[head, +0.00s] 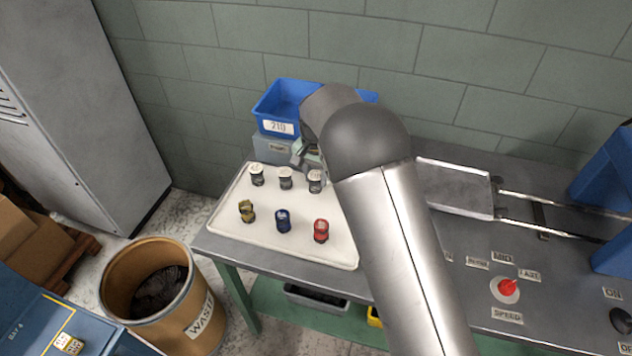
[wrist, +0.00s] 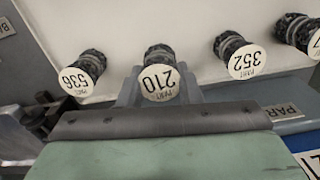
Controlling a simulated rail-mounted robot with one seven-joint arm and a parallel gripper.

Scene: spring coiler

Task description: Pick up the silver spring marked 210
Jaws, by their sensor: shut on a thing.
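The silver spring marked 210 (wrist: 158,72) stands upright on the tray, its round white tag facing my wrist camera. My gripper (wrist: 160,88) has one finger on each side of it and is shut on it. In the head view my gripper (head: 306,158) is at the back row of the tray, partly hidden by my arm. The tags are too small to read there, so I cannot tell the 210 spring apart for certain.
Springs marked 536 (wrist: 82,73) and 352 (wrist: 240,58) stand close on either side. Yellow (head: 247,211), blue (head: 283,220) and red (head: 321,230) springs stand in front on the white tray (head: 255,232). A blue bin labelled 210 (head: 275,108) is behind.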

